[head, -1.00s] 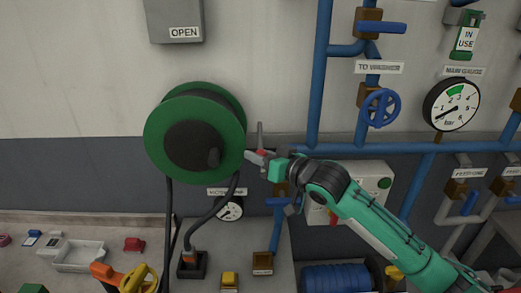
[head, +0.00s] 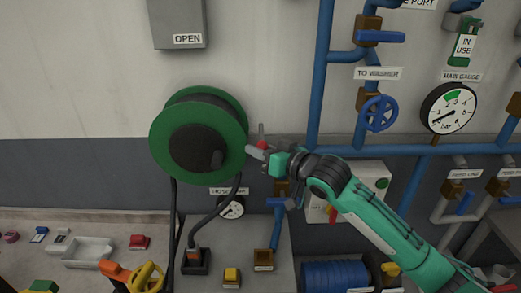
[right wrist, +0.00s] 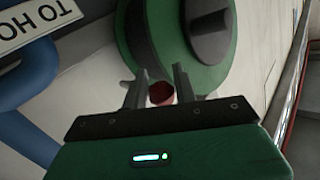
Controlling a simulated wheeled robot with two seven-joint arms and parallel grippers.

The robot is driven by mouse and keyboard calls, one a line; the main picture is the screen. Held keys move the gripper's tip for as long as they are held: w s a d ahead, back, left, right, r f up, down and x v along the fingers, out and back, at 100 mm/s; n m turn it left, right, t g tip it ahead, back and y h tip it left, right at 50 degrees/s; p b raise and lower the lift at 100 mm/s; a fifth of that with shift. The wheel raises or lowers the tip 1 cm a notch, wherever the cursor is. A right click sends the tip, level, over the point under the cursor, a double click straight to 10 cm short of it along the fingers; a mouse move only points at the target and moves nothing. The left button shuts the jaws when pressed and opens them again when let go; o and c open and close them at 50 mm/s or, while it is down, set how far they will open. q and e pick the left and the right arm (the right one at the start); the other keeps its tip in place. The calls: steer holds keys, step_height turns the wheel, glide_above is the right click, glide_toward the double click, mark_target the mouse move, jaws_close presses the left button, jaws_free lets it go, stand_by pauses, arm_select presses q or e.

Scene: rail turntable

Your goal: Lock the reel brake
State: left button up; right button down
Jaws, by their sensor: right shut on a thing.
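The hose reel (head: 235,150) has green flanges and a black hub with a dark knob, and it is mounted on the wall left of centre. It also fills the top of the right wrist view (right wrist: 165,40). A small red part (head: 262,144), which looks like the brake handle, is at the reel's right edge. My right gripper (head: 258,152) is shut on this red part. In the right wrist view the red part (right wrist: 160,93) shows between the two fingers, partly hidden by them. My left gripper is not in view.
Blue pipes (head: 319,80) and a blue handwheel (head: 378,113) are right of the reel. A small gauge (head: 232,207) and a dark hose (head: 214,220) are below it. A white tray (head: 88,252) and small coloured items lie lower left.

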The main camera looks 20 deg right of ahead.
steer(key=c, duration=1.1)
jaws_free()
steer(key=shift+w+d+r+t, duration=0.1)
steer(key=shift+d+r+t, duration=0.05)
steer(key=shift+r, duration=0.35)
steer(key=shift+w+d+r+t, duration=0.1)
steer(key=shift+r+t, duration=0.05)
steer(key=shift+r, duration=0.35)
steer(key=shift+s+d+f+b, duration=0.2)
steer(key=shift+s+b, duration=0.1)
steer(key=shift+b, duration=0.1)
steer(key=b+v, duration=0.1)
steer(key=v, duration=0.3)
steer(key=b+v, duration=0.2)
steer(key=v, duration=0.2)
steer(key=b+v, duration=0.2)
steer(key=v, duration=0.3)
steer(key=shift+a+f, duration=0.1)
steer(key=shift+f, duration=0.3)
